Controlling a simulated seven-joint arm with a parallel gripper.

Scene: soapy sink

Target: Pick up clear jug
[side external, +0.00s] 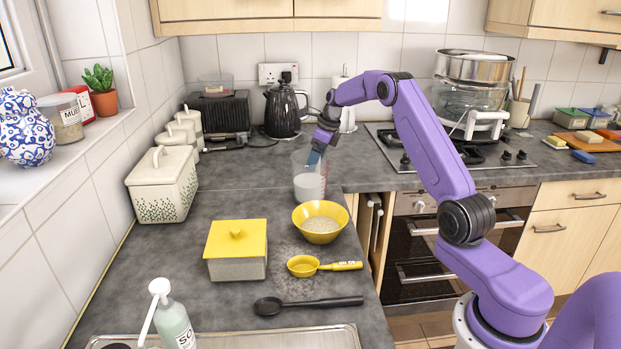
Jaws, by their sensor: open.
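The clear jug (310,183) stands upright on the grey counter, behind the yellow bowl. It has red markings on its right side and holds something white and milky. My gripper (315,158) points down at the jug's mouth, with its blue fingertips at the rim. It is open. I cannot tell from this view whether the fingers touch the jug's wall or straddle it.
A yellow bowl (320,222) with pale contents stands just in front of the jug. A yellow-lidded box (236,250), a yellow measuring cup (304,265) and a black spoon (300,304) lie nearer. A black kettle (283,110) stands behind. The counter left of the jug is clear.

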